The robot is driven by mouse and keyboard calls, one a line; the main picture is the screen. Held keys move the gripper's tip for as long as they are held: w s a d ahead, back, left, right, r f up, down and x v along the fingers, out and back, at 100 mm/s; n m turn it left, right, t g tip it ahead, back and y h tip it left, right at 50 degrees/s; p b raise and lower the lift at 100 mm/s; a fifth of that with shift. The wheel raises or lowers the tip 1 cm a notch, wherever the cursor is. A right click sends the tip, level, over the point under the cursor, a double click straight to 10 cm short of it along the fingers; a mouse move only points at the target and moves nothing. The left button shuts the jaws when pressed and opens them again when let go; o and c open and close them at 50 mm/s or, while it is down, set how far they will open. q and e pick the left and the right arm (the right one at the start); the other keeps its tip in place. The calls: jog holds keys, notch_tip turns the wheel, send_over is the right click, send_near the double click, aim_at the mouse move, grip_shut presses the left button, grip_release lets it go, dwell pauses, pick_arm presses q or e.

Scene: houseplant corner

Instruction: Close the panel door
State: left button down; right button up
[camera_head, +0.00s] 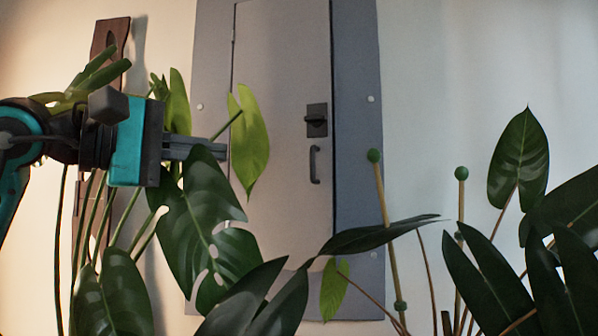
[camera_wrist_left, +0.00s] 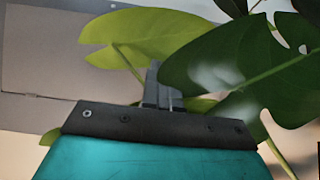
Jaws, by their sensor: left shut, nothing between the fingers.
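The grey panel door (camera_head: 275,90) is in its wider blue-grey frame (camera_head: 358,60) on the wall in the head view. A dark latch (camera_head: 316,120) and a dark handle (camera_head: 315,165) are near its right edge. A dark line runs down that edge; the door looks flush or nearly so. Leaves hide its lower part. My left gripper (camera_head: 222,151) is shut and empty, left of the latch and handle, among leaves near the door's left edge. Its fingers (camera_wrist_left: 157,88) also show in the left wrist view. I cannot tell whether it touches the leaves. My right gripper is out of view.
Large split leaves (camera_head: 205,225) hang below my left gripper, and a yellow-green leaf (camera_head: 249,140) is at its tip. More dark leaves (camera_head: 480,280) and green-tipped stakes (camera_head: 383,200) fill the lower right. A brown board (camera_head: 110,38) hangs at left.

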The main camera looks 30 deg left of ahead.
pick_arm(q)
jog(key=p, duration=0.2)
send_near(308, 164)
jog(key=w+d, duration=0.2)
jog(key=d, duration=0.1)
jog(key=w+d, duration=0.1)
jog(key=shift+d+f, duration=0.15)
jog(key=shift+d, duration=0.25)
jog(key=shift+w, duration=0.1)
jog(key=w+p, duration=0.3)
jog(key=w, duration=0.2)
jog(key=shift+d, duration=0.15)
jog(key=shift+s, duration=0.1)
